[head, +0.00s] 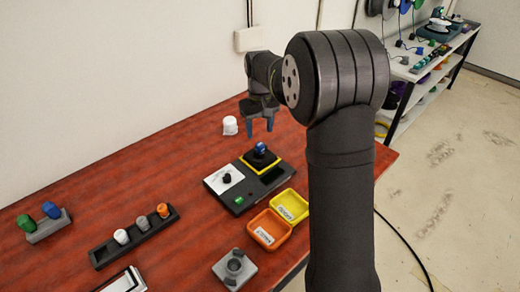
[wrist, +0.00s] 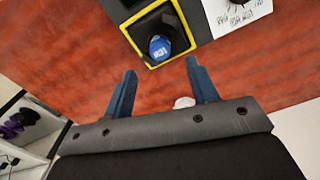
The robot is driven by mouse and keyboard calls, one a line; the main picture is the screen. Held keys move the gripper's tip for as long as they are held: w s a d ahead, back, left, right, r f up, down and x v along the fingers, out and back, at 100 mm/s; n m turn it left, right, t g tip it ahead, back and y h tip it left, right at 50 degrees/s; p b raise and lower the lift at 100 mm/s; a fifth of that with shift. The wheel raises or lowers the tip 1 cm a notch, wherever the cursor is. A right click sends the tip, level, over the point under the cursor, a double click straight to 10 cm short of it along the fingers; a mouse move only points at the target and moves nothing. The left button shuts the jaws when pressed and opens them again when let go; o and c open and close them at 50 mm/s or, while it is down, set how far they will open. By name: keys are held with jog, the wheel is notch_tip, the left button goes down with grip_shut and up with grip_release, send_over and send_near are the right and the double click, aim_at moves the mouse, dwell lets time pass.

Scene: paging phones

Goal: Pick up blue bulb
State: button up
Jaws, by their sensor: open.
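The blue bulb (head: 261,148) stands in a black socket framed by a yellow square on a dark test panel (head: 241,204). It also shows in the wrist view as a blue rounded top with white lettering (wrist: 160,47). My gripper (head: 260,128) is open and empty above the table, behind the bulb in the head view. In the wrist view my gripper's two blue fingers (wrist: 160,72) are spread apart, with the bulb beyond their tips, roughly centred between them. Nothing touches the bulb.
A white bulb-like object (head: 230,125) stands near the wall. Orange (head: 252,229) and yellow (head: 303,203) trays sit at the panel's right. A black rack (head: 134,237) holds several bulbs; a grey block (head: 47,227) holds green and blue ones. A grey fixture (head: 235,268) is in front.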

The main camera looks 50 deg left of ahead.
aim_at(260, 144)
jog(key=shift+a+f, duration=0.1)
jog(key=shift+f, duration=3.1)
jog(key=shift+c, duration=0.2)
jog(key=c, duration=1.1)
jog(key=shift+r, duration=0.15)
